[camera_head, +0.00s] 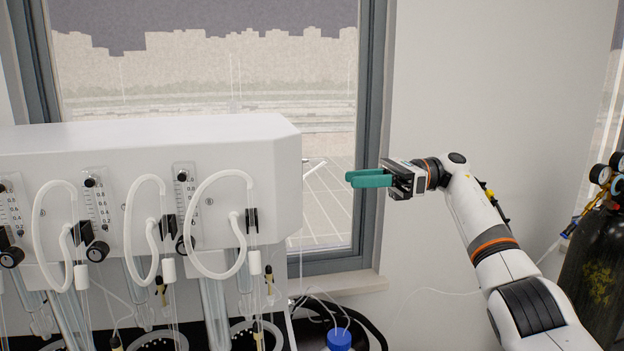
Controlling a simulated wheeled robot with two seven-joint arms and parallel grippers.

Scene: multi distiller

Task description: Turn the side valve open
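The white multi distiller (150,150) fills the left of the head view. A thin white lever (314,169) sticks out from its right side, angled up to the right; it looks like the side valve, and its base is hidden. My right gripper (349,178) has green fingers pointing left at the lever, roughly level with it in the picture. A gap shows between the fingertips and the lever, and they seem apart. The two fingers overlap in this view, so their opening is unclear. Nothing shows between them. My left gripper is out of view.
White hoses (216,275), black knobs (97,251) and gauges cover the distiller's front. A blue-capped bottle (339,339) stands below right. A dark gas cylinder (598,265) with regulators stands at far right. A window (215,75) is behind; space around my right gripper looks clear.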

